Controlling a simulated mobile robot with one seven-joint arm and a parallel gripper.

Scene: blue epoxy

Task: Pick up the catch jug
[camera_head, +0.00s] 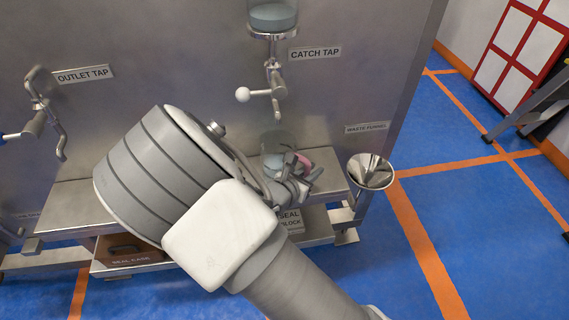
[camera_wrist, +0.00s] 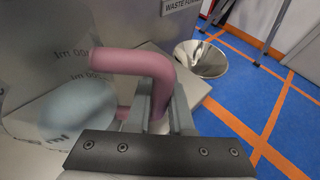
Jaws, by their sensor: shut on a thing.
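The catch jug (camera_head: 271,146) is clear, with pale blue liquid inside and a pink handle. It stands below the catch tap (camera_head: 274,84), partly hidden by my arm; I cannot tell whether its base touches the shelf. In the wrist view, the jug (camera_wrist: 45,85) is at the left, with graduation marks on its wall. Its pink handle (camera_wrist: 150,63) bends down between my fingers. My gripper (camera_head: 298,172) is at the jug's right side, shut on the handle. It also shows in the wrist view (camera_wrist: 161,108).
A metal waste funnel (camera_head: 371,171) is mounted right of the shelf (camera_head: 328,167). A seal block label (camera_head: 290,219) and a seal case (camera_head: 128,252) are below. The outlet tap (camera_head: 42,115) is at the left. Blue floor (camera_head: 470,230) is open at the right.

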